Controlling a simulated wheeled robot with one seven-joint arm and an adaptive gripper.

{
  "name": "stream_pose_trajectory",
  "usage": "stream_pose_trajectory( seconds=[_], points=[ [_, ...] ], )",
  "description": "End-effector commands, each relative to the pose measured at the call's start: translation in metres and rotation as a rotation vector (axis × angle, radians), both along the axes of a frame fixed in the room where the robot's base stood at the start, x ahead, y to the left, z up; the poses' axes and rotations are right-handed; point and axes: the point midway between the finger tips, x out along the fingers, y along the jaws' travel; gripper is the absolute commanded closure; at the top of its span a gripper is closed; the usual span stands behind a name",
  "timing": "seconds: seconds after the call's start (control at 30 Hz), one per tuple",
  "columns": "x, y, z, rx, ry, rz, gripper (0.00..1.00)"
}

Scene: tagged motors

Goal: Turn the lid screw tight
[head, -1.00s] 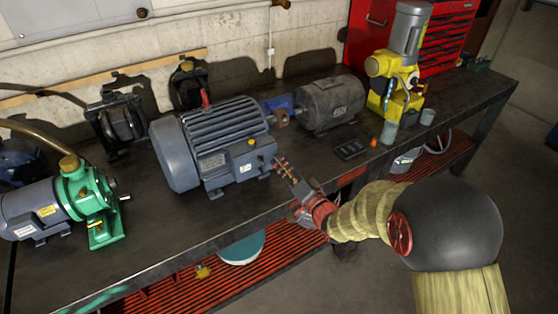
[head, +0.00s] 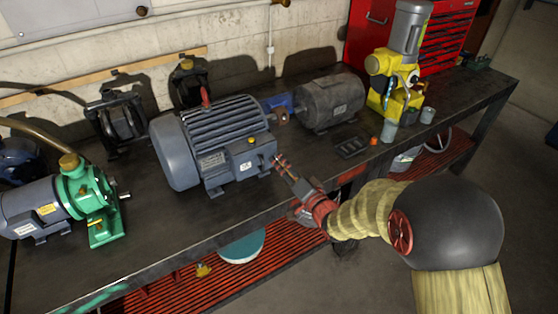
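The large blue-grey motor (head: 180,160) stands on the dark workbench, left of centre. Its terminal box (head: 240,158) faces me, with a yellow spot (head: 251,140) on its upper part and a pale label on its front. I cannot make out the lid screw; it is too small or hidden by my fingers. My gripper (head: 278,160) reaches in from the right, its fingertips close to the right side of the box. I cannot tell whether they touch it, or whether the fingers are apart or closed on something.
A green pump (head: 90,195) with a motor stands at the left. A grey motor (head: 332,103) stands behind my gripper. A dark tray (head: 352,147), an orange item (head: 374,141) and grey cups (head: 389,132) lie to its right. Bare bench lies before the large motor.

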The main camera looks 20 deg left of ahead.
Motion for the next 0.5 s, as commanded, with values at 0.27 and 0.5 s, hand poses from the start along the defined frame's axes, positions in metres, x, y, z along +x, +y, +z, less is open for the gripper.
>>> stream_pose_trajectory(
  seconds=[0.27,0.5],
  points=[
    [0.0001,0.0002,-0.0028,-0.12,-0.144,0.0,0.72],
    [0.0001,0.0003,-0.0025,-0.231,-0.274,0.0,0.72]
  ],
)
